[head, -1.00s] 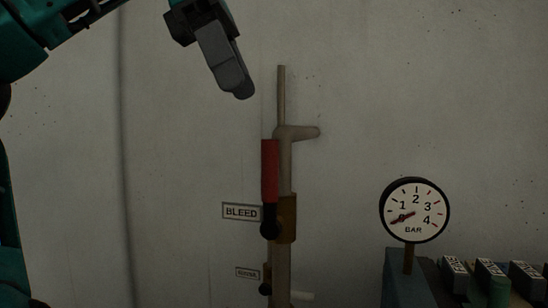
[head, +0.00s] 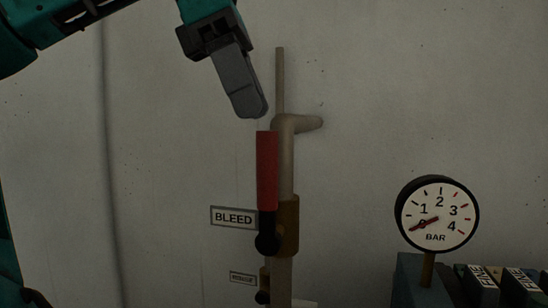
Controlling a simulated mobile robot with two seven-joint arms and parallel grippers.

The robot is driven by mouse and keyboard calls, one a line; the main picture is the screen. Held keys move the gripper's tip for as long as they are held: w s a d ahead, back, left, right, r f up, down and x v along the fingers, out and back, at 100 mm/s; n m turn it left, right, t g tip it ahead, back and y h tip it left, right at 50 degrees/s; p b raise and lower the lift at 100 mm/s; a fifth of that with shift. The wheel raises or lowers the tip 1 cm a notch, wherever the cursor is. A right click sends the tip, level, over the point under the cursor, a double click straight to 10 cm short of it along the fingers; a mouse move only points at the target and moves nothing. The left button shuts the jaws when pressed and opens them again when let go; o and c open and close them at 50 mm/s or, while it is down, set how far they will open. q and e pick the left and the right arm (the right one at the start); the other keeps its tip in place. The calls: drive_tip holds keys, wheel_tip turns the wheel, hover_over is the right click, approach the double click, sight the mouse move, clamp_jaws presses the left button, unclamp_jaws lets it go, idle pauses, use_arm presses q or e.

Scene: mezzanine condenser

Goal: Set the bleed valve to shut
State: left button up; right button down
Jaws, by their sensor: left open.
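The bleed valve's red lever (head: 267,170) stands upright, in line with the vertical pipe (head: 287,175). Its black pivot (head: 268,241) sits at the brass-coloured valve body (head: 288,225), beside the BLEED label (head: 234,217). My left gripper (head: 252,112) points down just above and slightly left of the lever's top, apart from it in the picture. Its fingers overlap in this view, with no object seen between them; it is open. My right gripper is not in view.
A pressure gauge (head: 437,217) stands at the right, its needle near 0. Labelled blocks (head: 520,285) sit at the lower right.

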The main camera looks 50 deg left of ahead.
use_arm(q)
hover_over(274, 204)
drive_tip(key=f, duration=0.5)
drive_tip(key=f+b, duration=0.1)
drive_tip(key=f, duration=0.1)
drive_tip(key=shift+w+a+f, duration=0.25)
drive_tip(key=shift+w+a, duration=0.05)
drive_tip(key=shift+a, duration=0.05)
clamp_jaws()
